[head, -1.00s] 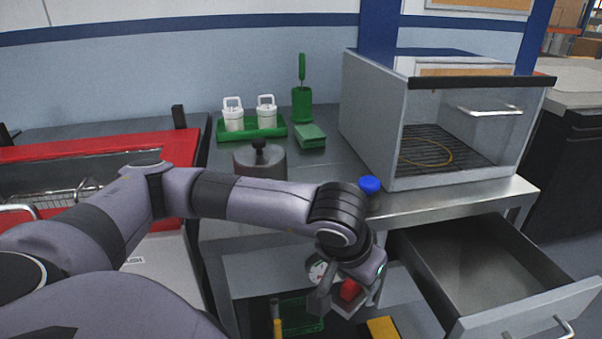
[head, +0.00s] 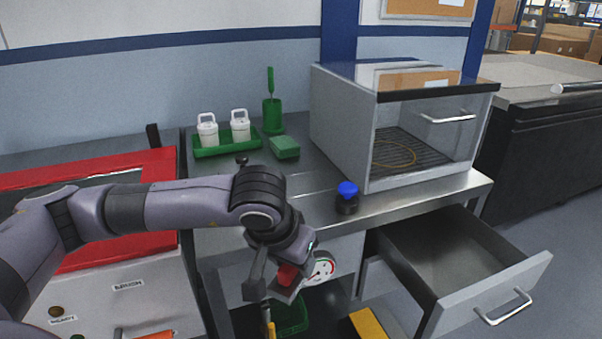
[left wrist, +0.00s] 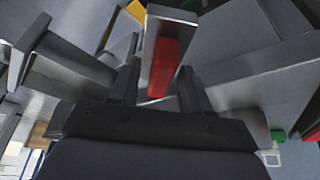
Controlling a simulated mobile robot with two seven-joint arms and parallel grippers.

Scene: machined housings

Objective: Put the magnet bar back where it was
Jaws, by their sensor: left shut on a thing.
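The magnet bar (head: 287,275), a grey block with a red part, is in my left gripper (head: 275,289). It sits in front of the bench, below the worktop. In the left wrist view the magnet bar (left wrist: 163,66) shows between the two dark fingers (left wrist: 160,92), its red part facing the camera and its grey end pointing away. The gripper is shut on it. My right gripper is in neither view.
An open, empty drawer (head: 520,262) juts out at right. A dark jar with a blue cap (head: 347,191) stands near the bench edge. A glass-fronted cabinet (head: 340,125), a green tray (head: 200,151) with white canisters and a gauge (head: 320,268) are nearby. A yellow item (head: 368,325) lies low.

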